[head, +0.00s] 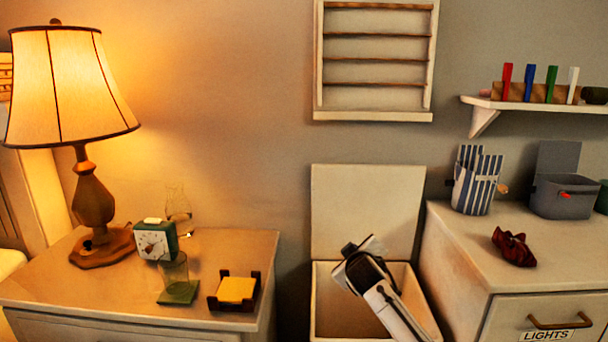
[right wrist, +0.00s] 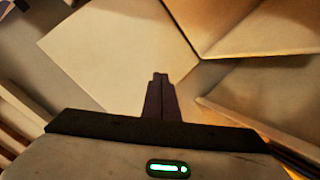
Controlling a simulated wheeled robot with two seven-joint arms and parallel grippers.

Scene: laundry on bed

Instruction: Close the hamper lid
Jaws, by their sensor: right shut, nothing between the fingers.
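The hamper (head: 318,300) is a pale box between the nightstand and the dresser. Its lid (head: 365,205) stands open and upright at the back. My right arm comes in from the lower right, over the hamper's opening. My right gripper (head: 350,250) shows in front of the lid's lower edge; whether it touches the lid I cannot tell. In the right wrist view the right gripper's fingers (right wrist: 160,78) are together and empty, with pale panels beyond them. Part of the hamper's opening is hidden by my arm. My left gripper is not in view.
The nightstand (head: 120,307) at left holds a lit lamp (head: 75,100), a clock (head: 156,241), glassware and a tray of yellow notes (head: 236,290). The dresser (head: 465,240) stands close at right, with bins and a dark red cloth (head: 513,247). A slatted rack (head: 374,116) hangs above the lid.

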